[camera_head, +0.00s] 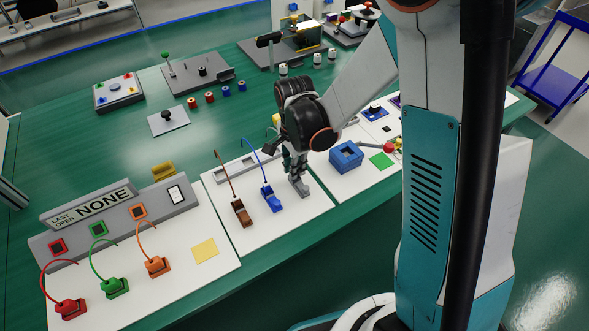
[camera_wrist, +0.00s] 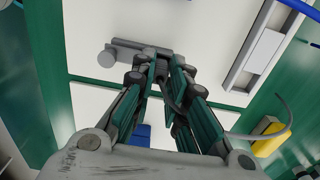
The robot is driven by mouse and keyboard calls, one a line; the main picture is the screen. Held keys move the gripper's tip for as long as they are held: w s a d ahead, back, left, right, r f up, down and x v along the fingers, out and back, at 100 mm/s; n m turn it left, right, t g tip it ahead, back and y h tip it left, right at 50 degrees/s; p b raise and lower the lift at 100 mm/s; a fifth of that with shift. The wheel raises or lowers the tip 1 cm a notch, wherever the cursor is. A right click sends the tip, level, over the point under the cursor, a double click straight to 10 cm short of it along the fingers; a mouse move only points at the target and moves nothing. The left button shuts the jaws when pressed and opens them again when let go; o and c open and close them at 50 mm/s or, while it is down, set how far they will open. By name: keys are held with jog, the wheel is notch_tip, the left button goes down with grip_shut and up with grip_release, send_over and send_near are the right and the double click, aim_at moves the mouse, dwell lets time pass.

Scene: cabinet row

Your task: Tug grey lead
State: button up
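The grey lead's plug end and grey base (camera_head: 300,186) stand on the white panel, right of the blue lead (camera_head: 271,198). The grey base also shows in the wrist view (camera_wrist: 126,47), with a round knob at its left. My gripper (camera_head: 294,168) points down at the grey plug. In the wrist view, the fingers of my gripper (camera_wrist: 163,68) converge on a dark ridged part of the plug and look shut on it. A grey cable (camera_wrist: 284,108) curves at the right of the wrist view. The fingers hide much of the plug.
A brown lead (camera_head: 241,212) stands left of the blue one. Red (camera_head: 69,307), green (camera_head: 115,286) and orange (camera_head: 157,264) leads are further left, by a sign reading "LAST OPEN: NONE" (camera_head: 92,206).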

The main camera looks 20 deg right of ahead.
grip_shut()
jog(key=shift+r, duration=0.2)
dwell(3.9)
jog(key=shift+f+b, duration=0.25)
jog(key=shift+b, duration=0.3)
dwell(0.5)
jog(key=o, duration=0.7)
grip_release()
notch_tip(320, 180, up, 12)
